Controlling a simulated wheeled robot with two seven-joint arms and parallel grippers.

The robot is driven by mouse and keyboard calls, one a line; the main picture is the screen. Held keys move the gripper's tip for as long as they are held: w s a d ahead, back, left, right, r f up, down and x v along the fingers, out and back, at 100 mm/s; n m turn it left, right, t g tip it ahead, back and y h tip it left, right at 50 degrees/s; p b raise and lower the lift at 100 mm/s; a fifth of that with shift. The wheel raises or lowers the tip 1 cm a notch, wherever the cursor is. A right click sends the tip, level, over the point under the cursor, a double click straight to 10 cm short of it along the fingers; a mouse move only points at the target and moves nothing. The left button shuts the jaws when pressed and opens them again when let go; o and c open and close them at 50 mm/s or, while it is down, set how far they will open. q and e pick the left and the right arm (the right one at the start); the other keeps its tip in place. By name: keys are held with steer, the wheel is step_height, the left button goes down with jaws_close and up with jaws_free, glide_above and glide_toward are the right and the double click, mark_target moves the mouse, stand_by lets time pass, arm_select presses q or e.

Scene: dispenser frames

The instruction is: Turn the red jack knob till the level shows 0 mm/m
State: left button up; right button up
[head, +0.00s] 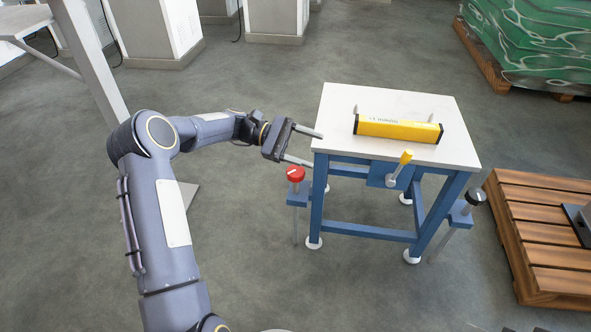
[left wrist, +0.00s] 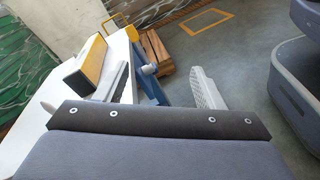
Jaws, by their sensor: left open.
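The red jack knob (head: 296,174) sits on a blue bracket at the front left of a blue-framed table with a white top (head: 338,110). A yellow level (head: 397,129) lies on the top; its small reading is not legible. My left gripper (head: 317,150) is open and empty, its fingers pointing right. It is by the table's left edge, above and slightly right of the red knob in the head view, apart from it. The left wrist view shows the open fingers (left wrist: 163,86) and the level (left wrist: 92,58); the red knob does not show there. My right gripper is out of view.
A black knob (head: 475,196) sits on the table's right bracket. A yellow-handled lever (head: 405,158) sticks out of the table's front. A wooden pallet (head: 540,240) lies at the right, and a green-wrapped load (head: 535,45) stands at the back right. The floor before the table is clear.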

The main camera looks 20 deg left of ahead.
arm_select(q)
steer(key=w+d+r+n+t+h+p, duration=0.1)
steer(key=d+r+n+t+h+p, duration=0.2)
steer(key=t+h+p, duration=0.15)
steer(key=n+t+y+p, duration=0.7)
steer(key=n+t+y, duration=0.6)
steer(key=n+y, duration=1.05)
glide_toward(294, 180)
steer(key=shift+m+g+y, duration=0.25)
steer(key=shift+m+y, duration=0.3)
steer(key=shift+y, duration=0.05)
steer(key=w, duration=0.2)
steer(key=w+r, duration=0.1)
steer(key=w, duration=0.2)
steer(key=shift+w, duration=0.2)
steer(key=shift+a+f, duration=0.15)
steer(key=shift+f, duration=0.15)
steer(key=w+b, duration=0.1)
steer(key=w, duration=0.2)
steer(key=w+a+b, duration=0.1)
steer(key=w, duration=0.2)
steer(key=shift+a, duration=0.15)
steer(key=shift+w+a, duration=0.1)
steer(key=shift+w, duration=0.6)
